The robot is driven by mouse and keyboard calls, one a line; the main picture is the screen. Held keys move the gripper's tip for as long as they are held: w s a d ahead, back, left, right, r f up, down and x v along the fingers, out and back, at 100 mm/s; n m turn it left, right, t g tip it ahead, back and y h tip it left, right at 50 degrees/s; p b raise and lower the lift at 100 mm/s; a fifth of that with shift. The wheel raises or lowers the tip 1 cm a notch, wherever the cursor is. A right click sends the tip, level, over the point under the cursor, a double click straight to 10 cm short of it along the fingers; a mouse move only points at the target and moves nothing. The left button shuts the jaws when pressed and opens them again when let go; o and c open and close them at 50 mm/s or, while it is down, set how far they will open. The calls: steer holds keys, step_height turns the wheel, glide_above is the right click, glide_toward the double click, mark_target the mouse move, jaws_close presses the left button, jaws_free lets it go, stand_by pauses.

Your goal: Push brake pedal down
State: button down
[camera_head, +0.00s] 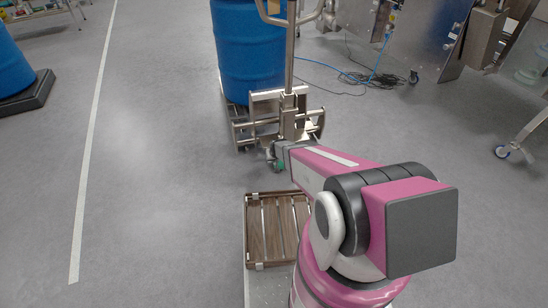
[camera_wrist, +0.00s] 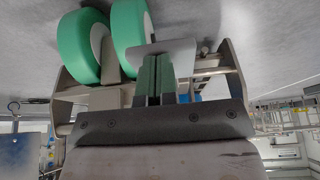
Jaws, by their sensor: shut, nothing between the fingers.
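A steel drum trolley (camera_head: 289,120) with a tall pole carries a blue drum (camera_head: 250,50) in the head view. A caster wheel of it shows green (camera_head: 279,166) beside the end of my arm. In the wrist view, two green caster wheels (camera_wrist: 79,48) sit at the upper left. A flat metal plate, which looks like the brake pedal (camera_wrist: 179,53), lies right at the tips of my gripper (camera_wrist: 156,62). My gripper is shut and empty, its fingers side by side. It seems to touch the plate, but contact and the pedal's tilt are unclear. In the head view my arm hides the pedal.
A slatted wooden tray (camera_head: 277,232) is at the lower middle. Blue hose and cables (camera_head: 372,77) lie on the floor behind the trolley, near steel machines (camera_head: 425,35). Another blue drum (camera_head: 10,65) stands at the left edge. Floor left of the trolley is clear.

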steer(key=shift+s+f+t, duration=0.15)
steer(key=shift+f+t, duration=0.45)
steer(key=shift+f, duration=1.1)
steer(key=v, duration=1.4)
steer(key=shift+s+d+f, duration=0.2)
steer(key=shift+s+d, duration=0.05)
steer(key=shift+s, duration=0.05)
steer(key=s+d+r+g, duration=0.2)
steer(key=s+r, duration=0.3)
steer(key=r, duration=0.3)
steer(key=s+d+r+m+g, duration=0.1)
steer(key=s+d+r+g, duration=0.1)
steer(key=r, duration=0.7)
steer(key=s+d+r+m+g, duration=0.1)
steer(key=s+d+r, duration=0.2)
steer(key=s+r, duration=0.4)
steer(key=shift+s+d+r+g+h, duration=0.35)
steer(key=shift+r+g+h, duration=0.05)
steer(key=shift+r, duration=0.3)
